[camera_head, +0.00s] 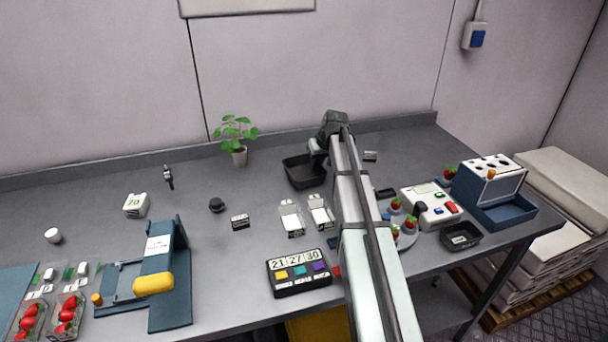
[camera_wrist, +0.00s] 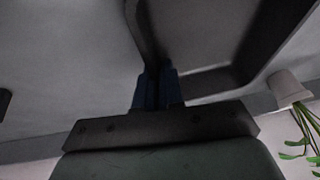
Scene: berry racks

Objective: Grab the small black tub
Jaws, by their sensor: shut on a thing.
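Two black tubs show in the head view. One black tub (camera_head: 300,182) is at the back middle of the table; the other, smaller-looking black tub (camera_head: 461,243) is at the right front edge and has a pale label. My gripper (camera_head: 314,160) is at the right side of the back tub, partly hidden by my arm. In the wrist view, my gripper's dark blue fingers (camera_wrist: 157,88) are closed together on the wall of the back tub (camera_wrist: 205,84). The right front tub is apart from my gripper. I cannot tell whether the back tub is lifted.
A potted plant (camera_head: 239,157) stands left of the back tub. White open cartons (camera_head: 291,220) and a number panel (camera_head: 299,285) are in front. A white device (camera_head: 432,206), a plate of strawberries (camera_head: 409,242) and a blue box (camera_head: 490,190) are right of my arm.

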